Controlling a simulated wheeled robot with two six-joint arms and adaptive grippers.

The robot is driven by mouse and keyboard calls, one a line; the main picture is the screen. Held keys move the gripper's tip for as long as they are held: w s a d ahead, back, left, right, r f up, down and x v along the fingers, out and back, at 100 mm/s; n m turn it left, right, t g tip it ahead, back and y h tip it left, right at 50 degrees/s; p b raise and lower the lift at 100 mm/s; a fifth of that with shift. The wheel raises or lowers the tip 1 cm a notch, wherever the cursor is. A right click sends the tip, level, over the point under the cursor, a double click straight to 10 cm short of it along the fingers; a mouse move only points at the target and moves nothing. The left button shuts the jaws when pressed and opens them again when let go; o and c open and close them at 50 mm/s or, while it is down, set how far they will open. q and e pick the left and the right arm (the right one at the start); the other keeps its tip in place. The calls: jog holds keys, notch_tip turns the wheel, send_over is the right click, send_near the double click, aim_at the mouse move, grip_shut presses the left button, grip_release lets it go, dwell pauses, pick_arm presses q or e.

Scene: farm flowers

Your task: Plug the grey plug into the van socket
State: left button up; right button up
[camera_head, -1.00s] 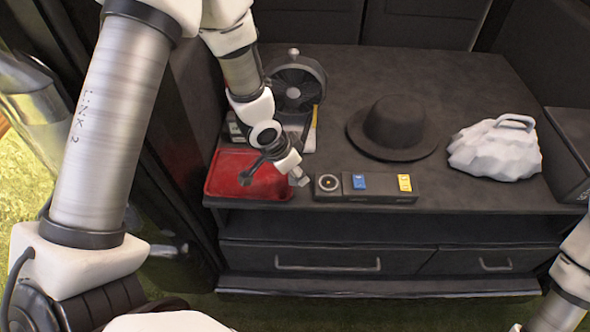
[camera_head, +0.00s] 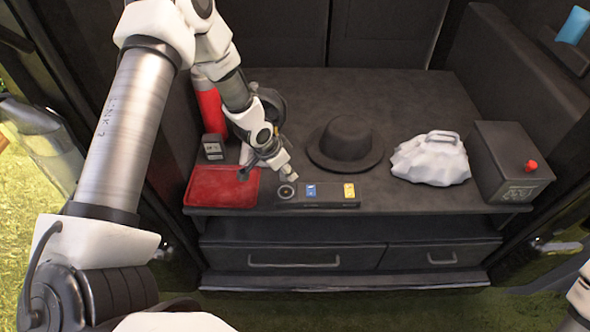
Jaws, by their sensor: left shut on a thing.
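The van socket (camera_head: 287,192) is a round, light-ringed opening at the left end of a low black panel (camera_head: 327,204) on the van's counter. My left gripper (camera_head: 286,172) is shut just above and behind the socket. It holds a small grey piece, the grey plug (camera_head: 291,178), mostly hidden by the fingers. The plug's tip is close to the socket; I cannot tell whether they touch. My right gripper is out of view; only a bit of my right arm shows at the lower right corner.
A red tray (camera_head: 222,190) lies left of the panel. A blue switch (camera_head: 311,191) and a yellow switch (camera_head: 349,191) are on the panel. Behind are a black hat (camera_head: 346,141), a white bag (camera_head: 432,160) and a black box with a red button (camera_head: 505,165). A red cylinder (camera_head: 211,108) stands at the back left.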

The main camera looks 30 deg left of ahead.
aim_at(291, 189)
pick_arm(q)
jog(key=shift+a+f, duration=0.15)
jog(key=shift+a, duration=0.05)
jog(key=shift+d+f, duration=0.1)
jog(key=shift+d, duration=0.1)
jog(key=shift+f+b, duration=0.2)
jog(key=shift+b, duration=0.2)
notch_tip(291, 189, down, 5)
jog(key=b, duration=0.3)
jog(key=shift+r+b, duration=0.15)
jog(key=shift+b, duration=0.25)
jog(key=shift+f, duration=0.2)
dwell(1.1)
jog(key=shift+f+b, duration=0.4)
jog(key=shift+f, duration=0.15)
dwell(0.3)
